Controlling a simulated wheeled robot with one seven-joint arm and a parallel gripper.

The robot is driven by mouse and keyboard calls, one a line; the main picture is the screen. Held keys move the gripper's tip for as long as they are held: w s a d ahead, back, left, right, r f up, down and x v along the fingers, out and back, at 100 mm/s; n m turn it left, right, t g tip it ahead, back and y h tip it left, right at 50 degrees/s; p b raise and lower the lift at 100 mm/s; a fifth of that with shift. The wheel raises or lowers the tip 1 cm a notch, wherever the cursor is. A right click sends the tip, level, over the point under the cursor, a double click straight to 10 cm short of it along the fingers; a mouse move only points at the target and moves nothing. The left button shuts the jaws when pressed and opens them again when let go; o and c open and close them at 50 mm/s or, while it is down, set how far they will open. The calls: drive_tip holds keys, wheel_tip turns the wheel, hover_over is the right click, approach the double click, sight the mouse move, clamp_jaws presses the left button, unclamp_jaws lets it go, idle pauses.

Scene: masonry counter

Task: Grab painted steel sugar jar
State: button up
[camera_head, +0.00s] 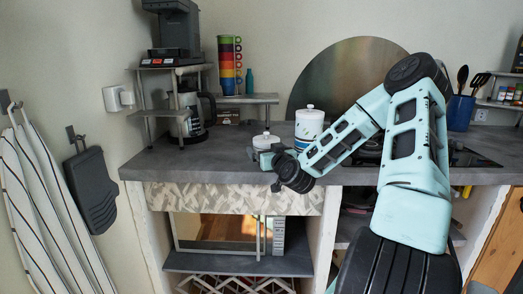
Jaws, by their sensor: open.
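Two white lidded jars stand on the grey counter (205,158). The taller white jar (309,122) has dark blue markings and a knobbed lid. The shorter white jar (265,141) stands to its left, with its lower part hidden behind my gripper. I cannot read any label, so I cannot tell which one is the sugar jar. My gripper (257,154) is open, at the counter's front, just in front of the shorter jar. I cannot tell whether it touches that jar. My arm hides part of the taller jar's lower right side.
A coffee maker (187,110) stands at the back left under a small shelf. Stacked colored cups (227,62) and a teal bottle (249,82) stand on a raised shelf (248,99). A round metallic panel (335,75) leans on the wall. The counter's left part is clear.

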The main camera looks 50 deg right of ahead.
drive_tip(key=c, duration=1.1)
drive_tip(key=shift+c, duration=0.2)
drive_tip(key=shift+r, duration=0.1)
